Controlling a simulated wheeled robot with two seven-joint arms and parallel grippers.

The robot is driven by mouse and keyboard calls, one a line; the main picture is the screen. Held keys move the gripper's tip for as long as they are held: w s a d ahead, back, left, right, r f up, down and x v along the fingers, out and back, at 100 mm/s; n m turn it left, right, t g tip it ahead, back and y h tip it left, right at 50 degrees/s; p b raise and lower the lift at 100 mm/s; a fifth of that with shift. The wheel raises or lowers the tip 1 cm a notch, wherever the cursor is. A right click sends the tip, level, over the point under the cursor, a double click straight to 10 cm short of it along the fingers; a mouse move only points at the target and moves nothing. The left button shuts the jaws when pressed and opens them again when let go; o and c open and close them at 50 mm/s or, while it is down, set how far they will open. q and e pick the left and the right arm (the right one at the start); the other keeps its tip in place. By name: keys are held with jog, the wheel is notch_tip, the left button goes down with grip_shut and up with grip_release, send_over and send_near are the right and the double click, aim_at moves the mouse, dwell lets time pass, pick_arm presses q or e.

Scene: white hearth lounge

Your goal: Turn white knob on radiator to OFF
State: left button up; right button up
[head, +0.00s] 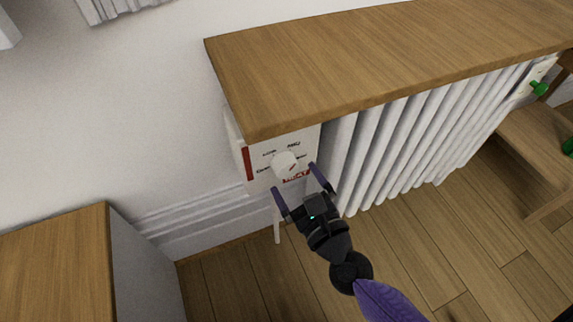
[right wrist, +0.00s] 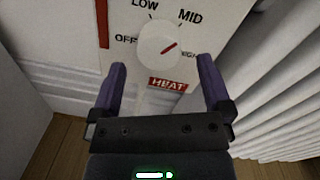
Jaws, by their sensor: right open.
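The white round knob (head: 285,162) is on the white control panel (head: 262,176) at the radiator's left end, under the wooden top. In the right wrist view the knob (right wrist: 158,46) has a red pointer mark slanting up and right, between MID and HIGH. OFF is at its left, LOW at upper left, and a red HEAT label (right wrist: 168,84) is below. My right gripper (head: 297,180) is open and empty, its purple fingers spread just below and in front of the knob. Contact with the knob is not visible. My left gripper is out of view.
White radiator fins (head: 415,140) stand right of the panel, close to my right finger. The wooden top (head: 380,60) overhangs above. A wooden cabinet (head: 55,265) stands at lower left. A green knob (head: 538,88) is at the far right end.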

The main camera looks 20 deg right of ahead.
aim_at(289, 171)
jog(key=shift+w+a, duration=0.2)
jog(key=shift+w, duration=1.45)
